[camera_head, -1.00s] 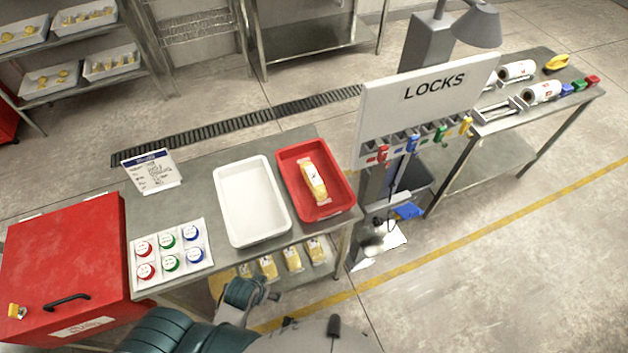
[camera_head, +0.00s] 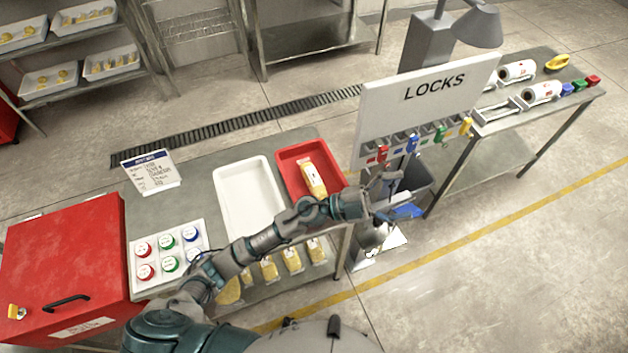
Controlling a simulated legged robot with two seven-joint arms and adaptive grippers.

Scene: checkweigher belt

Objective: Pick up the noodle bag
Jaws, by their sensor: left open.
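The noodle bag (camera_head: 313,179), yellow with a white label, lies in the red tray (camera_head: 287,160) on the steel table. Its lower end is close to my left forearm, which crosses in front of the tray. My left gripper (camera_head: 388,207) is past the tray's right side, in front of the lock stand. It is open and apart from the bag. Its fingers are small and hard to make out against the stand. My right gripper is not in view.
A white tray (camera_head: 247,192) is left of the red one. A board of coloured buttons (camera_head: 193,226), a sign (camera_head: 151,172) and a red box (camera_head: 65,255) stand further left. The LOCKS board (camera_head: 425,98) rises at the right. Similar bags lie on the lower shelf.

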